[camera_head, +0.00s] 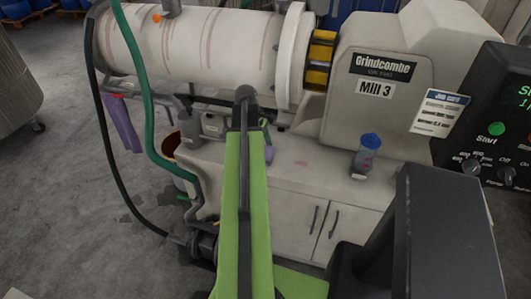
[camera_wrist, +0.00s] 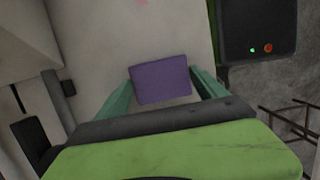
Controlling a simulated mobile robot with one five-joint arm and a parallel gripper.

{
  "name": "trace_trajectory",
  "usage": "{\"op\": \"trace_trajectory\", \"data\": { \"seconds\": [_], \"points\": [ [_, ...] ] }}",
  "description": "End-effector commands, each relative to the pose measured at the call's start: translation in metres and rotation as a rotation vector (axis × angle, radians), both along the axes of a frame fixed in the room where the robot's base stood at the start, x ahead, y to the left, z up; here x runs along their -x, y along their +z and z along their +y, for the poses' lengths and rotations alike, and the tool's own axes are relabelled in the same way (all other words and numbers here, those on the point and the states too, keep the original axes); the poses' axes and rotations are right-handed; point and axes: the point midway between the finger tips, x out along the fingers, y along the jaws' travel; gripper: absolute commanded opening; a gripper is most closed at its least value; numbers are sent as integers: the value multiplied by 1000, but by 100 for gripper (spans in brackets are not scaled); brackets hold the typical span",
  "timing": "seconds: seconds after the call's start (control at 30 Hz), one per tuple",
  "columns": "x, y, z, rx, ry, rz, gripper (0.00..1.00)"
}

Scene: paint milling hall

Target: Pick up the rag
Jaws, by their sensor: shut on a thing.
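A folded purple rag (camera_wrist: 160,80) is between the two green fingers of my gripper (camera_wrist: 162,84) in the wrist view. The gripper is shut on it, with a finger at each side. A pale worktop lies beyond the rag; I cannot tell how high above it the rag is.
A blue-capped bottle (camera_head: 367,158) stands on the cabinet top (camera_head: 315,170) to the right. The mill drum (camera_head: 200,45) is behind. A green hose (camera_head: 147,95) and a hanging purple cloth (camera_head: 126,125) are at left. A control panel (camera_head: 495,130) is at right.

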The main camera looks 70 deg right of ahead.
Motion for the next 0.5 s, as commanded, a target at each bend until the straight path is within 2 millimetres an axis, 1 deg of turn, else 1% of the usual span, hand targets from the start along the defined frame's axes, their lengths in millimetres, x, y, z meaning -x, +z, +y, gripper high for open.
{"op": "trace_trajectory", "data": {
  "seconds": [0.17,0.27,0.43,0.47,0.5],
  "points": [
    [0,8,0,0,0,0,36],
    [0,20,0,0,0,0,36],
    [0,50,0,-1,0,0,36],
    [5,53,1,0,-2,0,36],
    [16,56,4,0,-4,0,36]
  ]
}}
